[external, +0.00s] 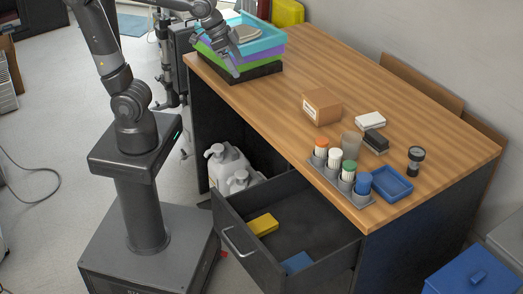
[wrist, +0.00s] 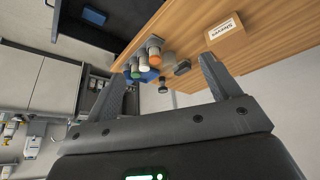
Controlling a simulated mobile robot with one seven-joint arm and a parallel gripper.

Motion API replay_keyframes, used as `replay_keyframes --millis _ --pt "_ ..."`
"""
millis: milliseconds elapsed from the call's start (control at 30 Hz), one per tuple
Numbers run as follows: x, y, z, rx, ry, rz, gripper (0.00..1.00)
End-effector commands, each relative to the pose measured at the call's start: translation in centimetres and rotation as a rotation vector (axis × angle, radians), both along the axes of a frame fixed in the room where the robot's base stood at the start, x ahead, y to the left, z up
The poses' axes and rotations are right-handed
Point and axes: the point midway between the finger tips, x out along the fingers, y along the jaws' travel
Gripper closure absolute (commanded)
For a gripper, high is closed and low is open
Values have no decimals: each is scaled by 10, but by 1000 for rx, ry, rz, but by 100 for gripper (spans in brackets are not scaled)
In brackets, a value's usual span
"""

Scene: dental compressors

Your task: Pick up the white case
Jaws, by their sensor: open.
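The white case (external: 370,121) lies flat on the wooden desk, right of a cardboard box and behind a dark block. I cannot pick it out in the wrist view, where a finger may hide it. My gripper (external: 233,68) is in the air by the stacked trays at the desk's far left end, well apart from the case. In the wrist view its two fingers (wrist: 168,64) are spread with nothing held between them.
Stacked trays (external: 262,44) stand near my gripper. An open drawer (external: 318,231) juts out in front.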

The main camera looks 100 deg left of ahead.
Motion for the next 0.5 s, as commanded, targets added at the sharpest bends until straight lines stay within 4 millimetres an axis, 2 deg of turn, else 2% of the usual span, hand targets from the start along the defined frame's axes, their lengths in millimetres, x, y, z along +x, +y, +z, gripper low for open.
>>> replay_keyframes --millis 33,267,500 --pt "20 6 1 -5 10 24 18" --pt "100 36 0 -20 27 123 18" --pt "182 74 -21 -25 44 226 18"
